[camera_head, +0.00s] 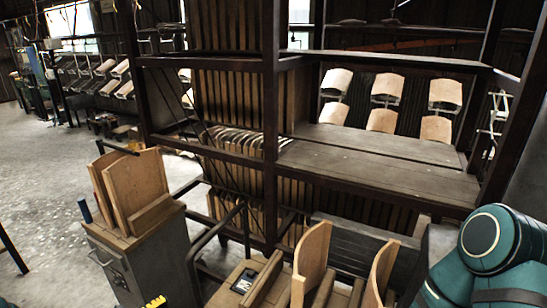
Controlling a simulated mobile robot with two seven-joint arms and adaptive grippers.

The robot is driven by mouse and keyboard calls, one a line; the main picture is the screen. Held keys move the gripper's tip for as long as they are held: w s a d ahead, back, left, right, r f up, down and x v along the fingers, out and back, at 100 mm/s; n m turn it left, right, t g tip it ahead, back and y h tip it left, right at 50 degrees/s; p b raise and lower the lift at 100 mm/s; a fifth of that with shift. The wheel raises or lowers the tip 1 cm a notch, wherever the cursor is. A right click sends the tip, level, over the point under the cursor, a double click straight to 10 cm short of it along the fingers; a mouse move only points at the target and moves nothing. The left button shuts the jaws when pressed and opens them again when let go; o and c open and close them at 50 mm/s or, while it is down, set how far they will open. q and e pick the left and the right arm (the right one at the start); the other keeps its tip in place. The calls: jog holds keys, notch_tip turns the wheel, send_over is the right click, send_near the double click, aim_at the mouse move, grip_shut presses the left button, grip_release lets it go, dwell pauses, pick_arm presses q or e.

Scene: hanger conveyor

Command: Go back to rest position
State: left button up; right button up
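Neither of my grippers shows in the head view. A teal and dark arm, my right one, fills the bottom right corner, and its gripper end is out of frame. Curved wooden boards (312,262) stand upright on a low wooden surface at the bottom centre. More wooden panels (137,188) stand on a grey cabinet (150,262) at the lower left. Wooden panels (387,88) also hang in two rows behind the frame.
A dark metal frame (270,120) with a grey plank shelf (385,160) spans the centre and right. A small dark framed item (244,280) lies near the boards. Open concrete floor (45,190) lies at left. A yellow-black piece (155,302) shows at the bottom edge.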

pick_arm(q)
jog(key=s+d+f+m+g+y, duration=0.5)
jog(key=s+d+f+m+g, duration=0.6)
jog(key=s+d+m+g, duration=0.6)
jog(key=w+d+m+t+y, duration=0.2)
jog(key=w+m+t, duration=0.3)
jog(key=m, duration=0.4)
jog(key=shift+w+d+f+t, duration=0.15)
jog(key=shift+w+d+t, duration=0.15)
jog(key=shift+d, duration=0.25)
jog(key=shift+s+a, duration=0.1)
